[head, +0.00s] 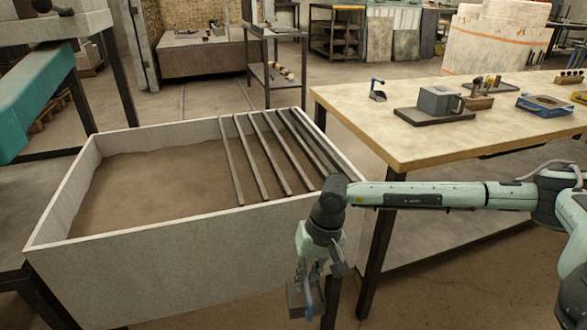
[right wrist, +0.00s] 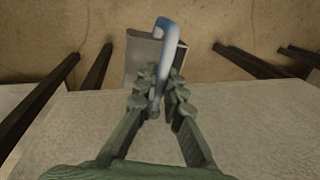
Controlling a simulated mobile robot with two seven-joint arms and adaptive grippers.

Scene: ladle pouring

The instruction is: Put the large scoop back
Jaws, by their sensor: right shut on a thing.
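My right gripper (head: 318,268) hangs down in front of the sand bin, near its front right corner. It is shut on the blue handle (right wrist: 168,42) of a grey box-shaped scoop (head: 301,301). The scoop hangs under the gripper, outside the bin, below its rim. In the right wrist view the scoop's grey body (right wrist: 142,58) lies just beyond the fingertips (right wrist: 158,88), partly behind the handle. I cannot see into the scoop. My left gripper is not in view.
The bin (head: 160,262) holds brown sand (head: 155,185), with dark bars (head: 262,155) across its right part. The worktable (head: 410,140) at right carries a small blue-handled scoop (head: 377,91), a grey handled container (head: 437,101) and a blue-edged tray (head: 543,105). Its front left area is bare.

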